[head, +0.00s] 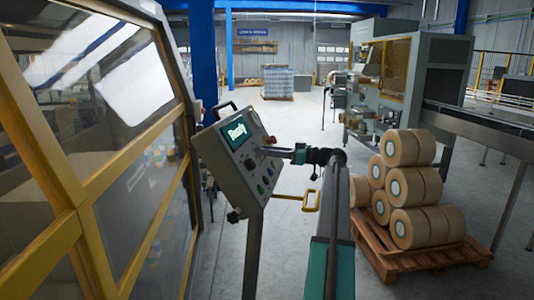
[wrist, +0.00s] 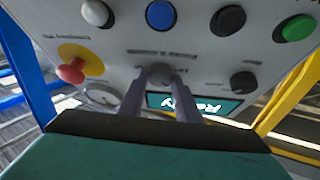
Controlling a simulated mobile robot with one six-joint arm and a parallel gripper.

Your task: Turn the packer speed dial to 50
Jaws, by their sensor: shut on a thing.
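The control panel (head: 228,165) stands tilted on a post, with a lit screen (head: 236,131) reading "Ready". My gripper (head: 262,152) reaches it from the right in the head view. In the wrist view the panel is upside down, and my two fingers (wrist: 160,88) are shut on a round dial (wrist: 159,72) in the panel's middle. Small markings surround this dial, but its label and setting cannot be read. A second black knob (wrist: 243,83) sits apart from my fingers, beside the screen (wrist: 195,104). The fingers hide part of the dial and screen.
A red emergency button (wrist: 71,71) on a yellow base and a round gauge (wrist: 101,94) lie near my fingers. Blue (wrist: 160,15) and green (wrist: 298,28) buttons line the panel's edge. A yellow-framed machine (head: 100,160) stands left; stacked rolls (head: 428,222) on a pallet stand right.

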